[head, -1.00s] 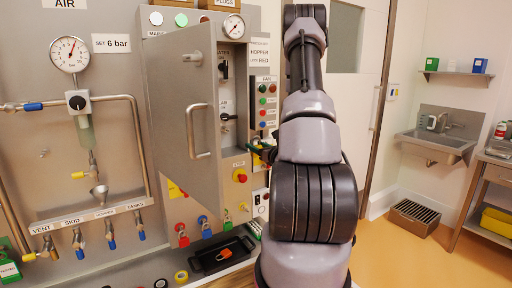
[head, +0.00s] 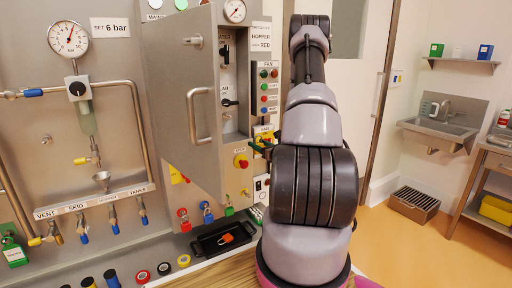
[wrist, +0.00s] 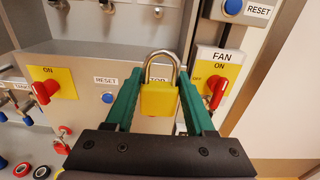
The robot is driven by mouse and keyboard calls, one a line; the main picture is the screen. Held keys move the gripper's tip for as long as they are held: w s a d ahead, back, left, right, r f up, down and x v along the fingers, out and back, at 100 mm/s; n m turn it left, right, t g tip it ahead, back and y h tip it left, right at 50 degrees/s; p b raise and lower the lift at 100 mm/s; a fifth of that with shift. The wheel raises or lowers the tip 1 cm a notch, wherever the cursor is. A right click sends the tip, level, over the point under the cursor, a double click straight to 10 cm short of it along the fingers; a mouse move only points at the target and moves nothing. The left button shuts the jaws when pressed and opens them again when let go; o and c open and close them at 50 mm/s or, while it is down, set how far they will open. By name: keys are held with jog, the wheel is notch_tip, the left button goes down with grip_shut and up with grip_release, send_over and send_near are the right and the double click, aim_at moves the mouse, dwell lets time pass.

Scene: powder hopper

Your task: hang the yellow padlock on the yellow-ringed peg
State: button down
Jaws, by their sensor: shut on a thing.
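The yellow padlock (wrist: 159,101) is held upright between the green fingers of my gripper (wrist: 160,88) in the wrist view. Its steel shackle points up and looks closed. Behind it is the grey panel with a RESET label and red knobs on yellow plates. In the head view my gripper (head: 264,146) shows only partly beside my arm, in front of the panel. A small yellow thing (head: 245,192) right of the hanging green padlock may be the yellow-ringed peg; it is too small to be sure. No yellow ring is clear in the wrist view.
A red padlock (head: 184,223), a blue padlock (head: 206,213) and a green padlock (head: 228,207) hang in a row. Below them a black tray (head: 211,245) holds an orange-red padlock. The open cabinet door (head: 180,95) juts out left of my gripper.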

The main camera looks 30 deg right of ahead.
notch_tip(320, 180, down, 32)
jog(key=w+f, duration=0.1)
jog(key=w, duration=0.9)
jog(key=shift+d+f, duration=0.2)
jog(key=shift+f, duration=0.05)
dwell(0.4)
dwell(0.6)
jog(key=shift+c, duration=0.9)
grip_release()
